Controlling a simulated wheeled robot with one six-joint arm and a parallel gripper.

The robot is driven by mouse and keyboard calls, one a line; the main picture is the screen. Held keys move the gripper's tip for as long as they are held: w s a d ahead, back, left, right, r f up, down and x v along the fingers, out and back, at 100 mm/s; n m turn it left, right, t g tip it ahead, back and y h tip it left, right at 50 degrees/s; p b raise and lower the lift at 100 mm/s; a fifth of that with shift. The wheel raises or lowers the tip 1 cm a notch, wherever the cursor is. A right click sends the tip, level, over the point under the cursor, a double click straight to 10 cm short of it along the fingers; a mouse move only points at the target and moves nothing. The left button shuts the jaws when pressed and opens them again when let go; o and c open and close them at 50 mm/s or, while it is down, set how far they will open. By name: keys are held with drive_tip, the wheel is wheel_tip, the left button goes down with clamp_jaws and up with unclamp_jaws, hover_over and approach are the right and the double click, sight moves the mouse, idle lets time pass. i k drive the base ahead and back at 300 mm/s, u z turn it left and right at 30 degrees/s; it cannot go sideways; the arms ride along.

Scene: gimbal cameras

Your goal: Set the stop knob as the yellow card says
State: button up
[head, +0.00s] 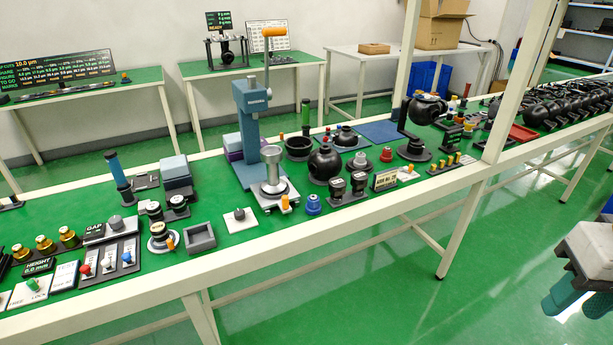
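I cannot tell which knob is the stop knob. A grey knob on a white plate (239,214) sits near the front edge of the green bench, and another dark knob (116,223) sits on the panel beside the GAP label. No plainly yellow card shows; a small dark sign with pale yellowish edging (385,180) stands near the front, its text too small to read. My gripper (580,299) is at the lower right, off the bench and over the floor. Its two teal fingers are apart with nothing between them.
The long green bench (330,212) is crowded with fixtures. A tall blue press with an orange handle (252,120) rises mid-bench. A white post (520,85) stands at the front edge to its right. Green floor in front of the bench is clear.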

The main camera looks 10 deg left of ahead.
sight(239, 213)
drive_tip(key=u, duration=1)
drive_tip(key=i, duration=0.85)
drive_tip(key=u, duration=0.2)
